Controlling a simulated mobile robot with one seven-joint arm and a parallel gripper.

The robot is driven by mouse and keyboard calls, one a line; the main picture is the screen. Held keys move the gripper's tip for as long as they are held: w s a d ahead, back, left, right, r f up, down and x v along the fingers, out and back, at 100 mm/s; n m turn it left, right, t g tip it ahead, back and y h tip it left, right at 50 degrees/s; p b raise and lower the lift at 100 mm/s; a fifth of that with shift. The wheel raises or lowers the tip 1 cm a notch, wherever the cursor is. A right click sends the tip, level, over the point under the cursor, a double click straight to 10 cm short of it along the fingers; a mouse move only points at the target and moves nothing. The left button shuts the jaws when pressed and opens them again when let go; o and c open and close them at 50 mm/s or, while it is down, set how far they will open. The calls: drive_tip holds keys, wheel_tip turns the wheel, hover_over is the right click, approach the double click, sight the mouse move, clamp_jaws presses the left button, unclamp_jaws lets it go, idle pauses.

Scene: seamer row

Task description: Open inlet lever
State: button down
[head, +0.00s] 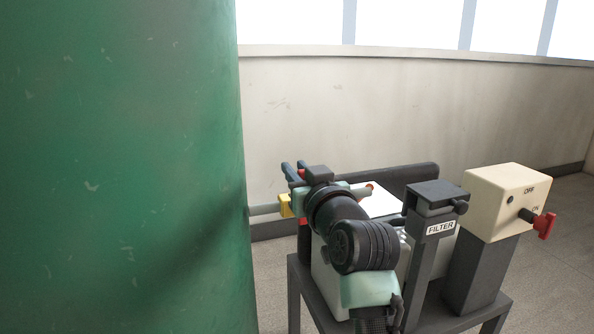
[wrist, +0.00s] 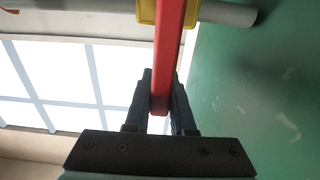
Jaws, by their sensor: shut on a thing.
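The inlet lever is a long red bar (wrist: 168,45) in the wrist view. It runs down from a yellow valve body (wrist: 149,12) on a grey pipe (wrist: 228,14). My gripper (wrist: 160,95) is shut on the lever's free end, with one dark finger on each side. In the head view my gripper (head: 293,170) is just above the yellow valve body (head: 286,206), which sits on the pipe (head: 263,210) beside the green tank. My own arm and gripper hide most of the lever there.
A large green tank (head: 120,170) fills the left of the head view. To the right, a dark stand (head: 485,316) carries a post labelled FILTER (head: 440,228) and a cream switch box (head: 497,198) with a red OFF/ON handle (head: 545,225). A pale wall (head: 370,110) stands behind.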

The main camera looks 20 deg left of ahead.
idle(0.8)
drive_tip(key=w+d+f+m+p, duration=0.4)
drive_tip(key=d+f+m+p, duration=0.2)
drive_tip(key=m, duration=0.9)
drive_tip(key=shift+f+m+p, duration=0.15)
drive_tip(key=shift+m+p, duration=0.15)
drive_tip(key=shift+p, duration=0.4)
drive_tip(key=shift+d, duration=0.1)
drive_tip(key=c, duration=0.8)
unclamp_jaws()
drive_tip(key=shift+o, duration=0.2)
